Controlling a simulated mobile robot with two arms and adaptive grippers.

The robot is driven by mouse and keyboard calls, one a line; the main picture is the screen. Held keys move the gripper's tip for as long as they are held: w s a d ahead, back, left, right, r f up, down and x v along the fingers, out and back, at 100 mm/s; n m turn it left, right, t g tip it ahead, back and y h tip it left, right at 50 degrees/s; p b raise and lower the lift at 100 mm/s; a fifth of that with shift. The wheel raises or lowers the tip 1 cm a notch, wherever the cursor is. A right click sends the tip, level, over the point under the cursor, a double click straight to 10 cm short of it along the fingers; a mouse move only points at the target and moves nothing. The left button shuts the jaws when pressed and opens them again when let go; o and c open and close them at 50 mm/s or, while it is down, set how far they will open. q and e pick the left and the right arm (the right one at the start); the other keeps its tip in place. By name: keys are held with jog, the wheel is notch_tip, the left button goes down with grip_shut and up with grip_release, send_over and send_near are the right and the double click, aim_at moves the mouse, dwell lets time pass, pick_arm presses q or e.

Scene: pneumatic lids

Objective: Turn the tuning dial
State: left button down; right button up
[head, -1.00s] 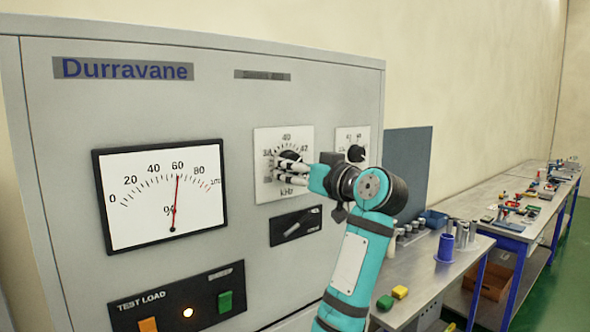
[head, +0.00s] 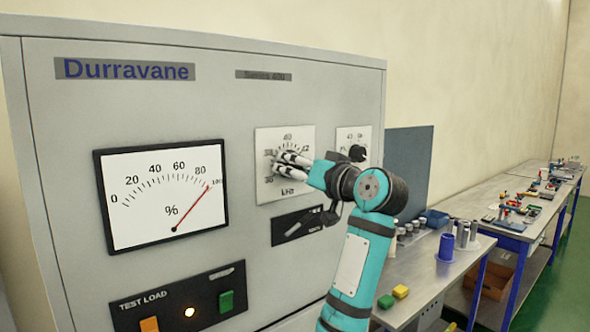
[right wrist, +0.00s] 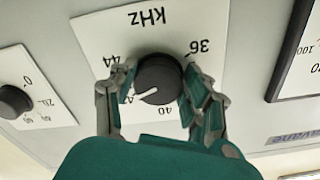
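The tuning dial is a round black knob (right wrist: 160,78) on a white kHz plate (head: 262,140). In the right wrist view the plate appears upside down, and the knob's white mark points between 40 and 44. My right gripper (head: 284,160) is at the knob, with its two fingers on opposite sides of it and appearing to touch it. It also shows in the right wrist view (right wrist: 159,92). The fingers hide most of the knob in the head view. The % meter (head: 165,195) has its red needle near 100. My left gripper is not in view.
A smaller black knob (head: 357,153) on its own plate is right of the dial. A dark switch plate (head: 285,232) is below. The test load panel (head: 165,303) has orange and green buttons and a lit lamp. Workbenches (head: 440,270) with parts stand at right.

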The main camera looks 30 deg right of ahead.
jog(key=o, duration=0.4)
jog(key=s+d, duration=0.1)
jog(key=s, duration=1.1)
jog(key=shift+f, duration=0.1)
